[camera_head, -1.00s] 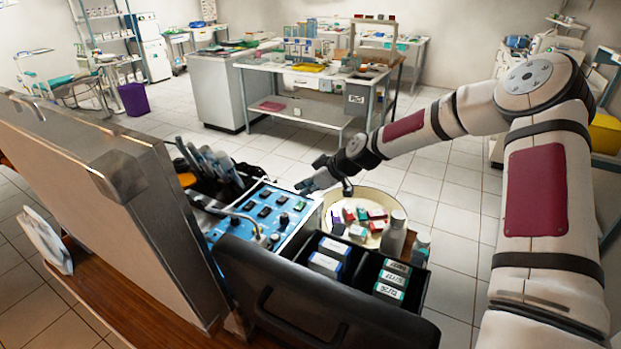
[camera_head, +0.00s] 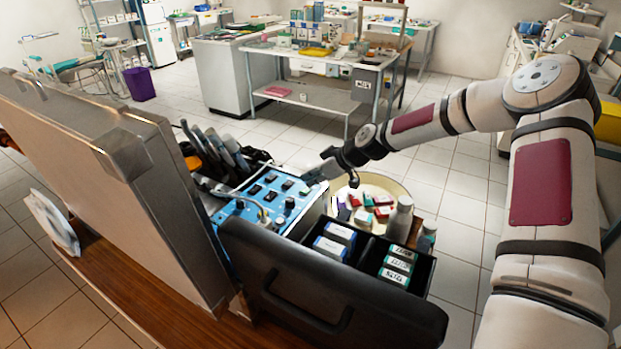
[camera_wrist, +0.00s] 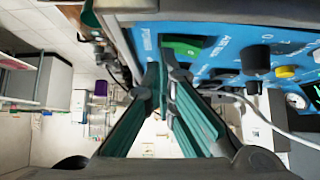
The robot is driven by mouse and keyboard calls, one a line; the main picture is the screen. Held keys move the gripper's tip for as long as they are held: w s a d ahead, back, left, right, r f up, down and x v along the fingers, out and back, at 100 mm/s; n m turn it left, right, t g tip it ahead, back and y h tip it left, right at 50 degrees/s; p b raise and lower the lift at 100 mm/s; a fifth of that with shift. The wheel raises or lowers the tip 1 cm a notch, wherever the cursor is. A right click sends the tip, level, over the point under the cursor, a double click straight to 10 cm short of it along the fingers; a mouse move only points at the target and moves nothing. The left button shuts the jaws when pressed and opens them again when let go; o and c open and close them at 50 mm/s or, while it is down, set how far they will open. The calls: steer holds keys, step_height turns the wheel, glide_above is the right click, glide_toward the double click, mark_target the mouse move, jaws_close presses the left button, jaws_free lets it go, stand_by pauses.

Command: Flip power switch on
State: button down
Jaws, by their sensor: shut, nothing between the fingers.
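The blue control panel (camera_head: 262,212) has several dark switches and knobs on its top face. In the wrist view the panel (camera_wrist: 215,68) shows at the upper right, with white lettering too small to read surely. A green rocker-like switch (camera_wrist: 184,47) sits in a dark frame near the panel's edge; I take it for the power switch, but cannot tell its position. My gripper (camera_head: 308,180) is at the panel's far right edge. In the wrist view its fingers (camera_wrist: 163,78) are shut and empty, with tips just beside and below the green switch; contact is unclear.
Black knobs (camera_wrist: 255,60) and a yellow knob (camera_wrist: 285,72) stand up from the panel, with a pale cable nearby. A round tray (camera_head: 398,190) with small boxes and a bottle (camera_head: 401,220) stand right of the panel. The open metal lid (camera_head: 110,190) rises at left.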

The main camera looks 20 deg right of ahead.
steer(key=shift+s+a, duration=0.1)
steer(key=shift+s, duration=0.1)
steer(key=shift+s+a+r+p, duration=0.25)
steer(key=shift+s+a+p, duration=0.2)
steer(key=shift+p, duration=0.1)
